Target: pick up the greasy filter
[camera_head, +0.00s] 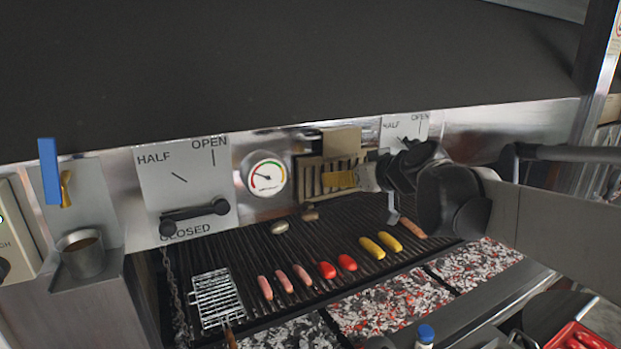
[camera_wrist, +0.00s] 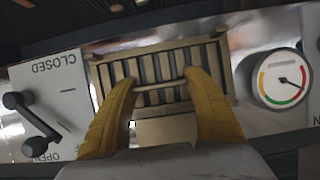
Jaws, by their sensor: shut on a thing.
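The greasy filter, a tan frame with slats, is upright against the steel back wall above the grill; it shows in the head view (camera_head: 310,179) and the wrist view (camera_wrist: 117,67). My gripper (camera_head: 341,179) reaches it from the right in the head view. In the wrist view its yellow fingers (camera_wrist: 160,82) are at the two ends of a bar across the front of the filter, shut on it. The fingers and arm hide part of the filter. A tan block (camera_head: 340,140) sits directly above the filter.
A round gauge (camera_head: 266,177) and a lever plate (camera_head: 183,180) are left of the filter. Another marked plate (camera_head: 404,128) is right. Below, the grill grate (camera_head: 330,235) carries sausages, other food and a wire basket (camera_head: 215,297). Coals (camera_head: 390,305) lie in front.

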